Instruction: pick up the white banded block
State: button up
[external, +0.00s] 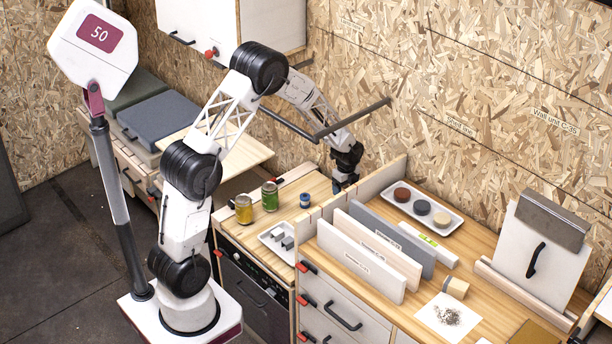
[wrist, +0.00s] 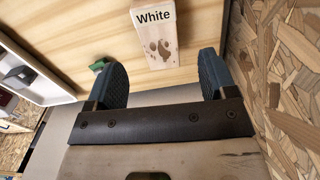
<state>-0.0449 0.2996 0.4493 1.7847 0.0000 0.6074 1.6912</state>
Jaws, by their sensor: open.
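In the wrist view a pale wooden block (wrist: 155,38) has a white end marked "White" and a dark blotchy mark on its side. It is at the top centre, ahead of the gap between my fingertips. No finger visibly touches it. My gripper (wrist: 162,72) is open and empty, one dark ribbed finger on each side. In the external view my gripper (external: 344,184) is low over the back of the left wooden counter, beside a pale upright panel. I cannot make out the marked block there; my gripper may hide it.
A blue-lidded jar (external: 305,200), green jar (external: 270,196) and yellow jar (external: 243,209) stand left of my gripper. A tray (external: 264,238) holds grey brackets. Upright boards (external: 345,262) stand right.

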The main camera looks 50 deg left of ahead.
jog(key=shift+f, duration=1.3)
jog(key=shift+s+f, duration=0.1)
jog(key=shift+f, duration=2.5)
jog(key=c, duration=1)
jog(key=shift+r, duration=0.15)
jog(key=shift+r, duration=4.85)
